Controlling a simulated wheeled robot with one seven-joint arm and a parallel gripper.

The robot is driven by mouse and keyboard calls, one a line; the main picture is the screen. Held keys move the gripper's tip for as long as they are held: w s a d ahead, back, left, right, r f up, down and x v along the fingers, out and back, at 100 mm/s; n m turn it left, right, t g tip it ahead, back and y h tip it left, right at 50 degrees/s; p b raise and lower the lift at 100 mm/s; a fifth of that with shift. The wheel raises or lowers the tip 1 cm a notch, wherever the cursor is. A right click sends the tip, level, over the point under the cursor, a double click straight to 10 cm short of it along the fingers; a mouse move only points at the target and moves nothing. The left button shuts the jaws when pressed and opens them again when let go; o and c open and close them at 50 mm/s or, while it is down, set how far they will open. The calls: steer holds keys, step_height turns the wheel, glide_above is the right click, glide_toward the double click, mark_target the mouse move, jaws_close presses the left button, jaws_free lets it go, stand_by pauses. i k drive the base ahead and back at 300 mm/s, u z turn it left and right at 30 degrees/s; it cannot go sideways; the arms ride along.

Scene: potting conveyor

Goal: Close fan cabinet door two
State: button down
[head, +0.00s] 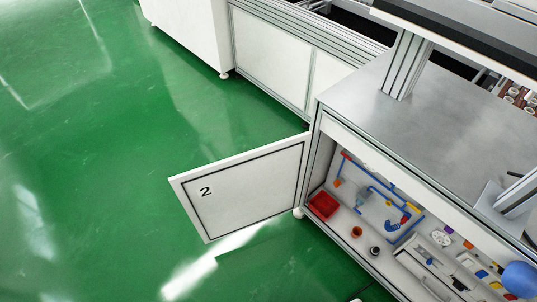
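The cabinet door marked "2" (240,190) is a white panel with a thin dark outline. It stands wide open, swung out to the left over the green floor. Its hinge side meets the left front post of the cabinet (312,160). The open cabinet shows its inside, with blue piping, a red bin and small parts. My gripper is not in the head view.
A red bin (323,205) and a blue rounded part (519,278) sit inside the cabinet. A grey metal worktop (370,108) covers it. White machine panels (270,70) stand behind. The green floor (100,150) left of the door is clear.

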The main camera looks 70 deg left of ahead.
mark_target(224, 198)
steer(key=k, duration=1.3)
steer(key=u, duration=3.35)
steer(key=i, duration=3)
steer(key=z, duration=3.1)
